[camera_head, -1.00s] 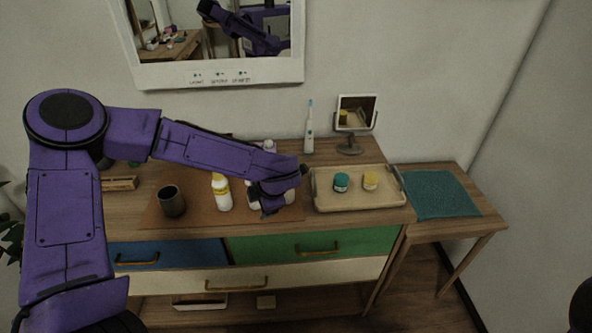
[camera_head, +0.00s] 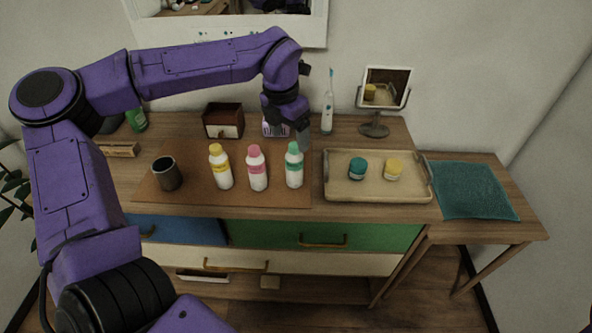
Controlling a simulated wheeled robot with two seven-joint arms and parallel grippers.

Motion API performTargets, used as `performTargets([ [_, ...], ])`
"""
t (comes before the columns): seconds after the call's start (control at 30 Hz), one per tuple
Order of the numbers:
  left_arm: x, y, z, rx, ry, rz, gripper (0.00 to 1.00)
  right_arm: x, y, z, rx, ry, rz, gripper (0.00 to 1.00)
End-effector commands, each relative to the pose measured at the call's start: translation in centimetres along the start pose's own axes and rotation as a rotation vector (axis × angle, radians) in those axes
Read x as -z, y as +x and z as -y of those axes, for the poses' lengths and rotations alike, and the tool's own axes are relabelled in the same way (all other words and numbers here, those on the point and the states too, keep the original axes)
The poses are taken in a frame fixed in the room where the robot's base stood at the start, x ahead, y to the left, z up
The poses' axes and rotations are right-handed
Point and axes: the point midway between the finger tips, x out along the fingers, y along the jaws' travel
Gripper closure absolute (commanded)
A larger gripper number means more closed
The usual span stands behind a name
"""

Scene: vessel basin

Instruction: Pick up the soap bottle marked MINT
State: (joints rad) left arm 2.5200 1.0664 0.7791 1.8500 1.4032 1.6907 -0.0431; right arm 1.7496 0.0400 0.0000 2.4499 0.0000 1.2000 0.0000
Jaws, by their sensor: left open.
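Three white bottles stand upright in a row on the brown mat (camera_head: 200,192): one with a yellow cap (camera_head: 220,168), one with a pink cap (camera_head: 257,170) and one with a green cap (camera_head: 294,167). Each has a band matching its cap; the lettering is too small to read, so I cannot tell MINT by its word. My left gripper (camera_head: 302,136) is open, pointing down just behind and above the green-capped bottle, apart from it as far as I can see. A lavender-and-white item (camera_head: 272,129) behind is partly hidden by the gripper. My right gripper is out of view.
A dark cup (camera_head: 167,174) stands left of the bottles. A small box (camera_head: 223,121), electric toothbrush (camera_head: 327,113) and stand mirror (camera_head: 374,125) line the back.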

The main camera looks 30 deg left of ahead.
Motion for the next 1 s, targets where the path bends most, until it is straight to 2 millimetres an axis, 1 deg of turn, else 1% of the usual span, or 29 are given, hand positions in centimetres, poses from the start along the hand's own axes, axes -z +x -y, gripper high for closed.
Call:
performTargets([
  [0.1,-0.1,2.2,0.0,0.001,0.003,-0.005,0.21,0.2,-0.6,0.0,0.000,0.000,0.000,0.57],
  [0.27,-0.3,4.0,0.0,-0.001,0.004,-0.003,0.21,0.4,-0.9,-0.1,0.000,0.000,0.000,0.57],
  [0.4,-1.1,6.2,-0.3,-0.001,0.003,-0.007,0.21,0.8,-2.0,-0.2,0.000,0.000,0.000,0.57],
  [0.5,-1.1,8.0,-0.4,0.000,0.002,-0.005,0.21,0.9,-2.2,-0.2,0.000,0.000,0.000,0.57],
  [0.6,-1.0,8.8,-0.4,0.000,0.001,-0.003,0.21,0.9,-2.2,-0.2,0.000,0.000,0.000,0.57],
  [0.77,-1.0,8.9,-0.4,0.000,0.000,-0.001,0.21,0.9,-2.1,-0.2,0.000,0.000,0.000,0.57],
  [0.8,-1.0,8.9,-0.4,0.000,0.000,-0.001,0.24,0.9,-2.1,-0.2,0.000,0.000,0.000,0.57],
  [0.87,-1.0,8.9,-0.4,0.000,0.000,-0.001,0.44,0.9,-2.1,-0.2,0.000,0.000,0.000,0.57],
  [0.9,-1.0,8.9,-0.4,0.000,0.000,-0.001,0.57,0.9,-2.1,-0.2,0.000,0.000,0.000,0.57],
  [1.0,-1.0,8.9,-0.4,0.000,0.000,-0.001,0.86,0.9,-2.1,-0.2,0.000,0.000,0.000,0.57],
])
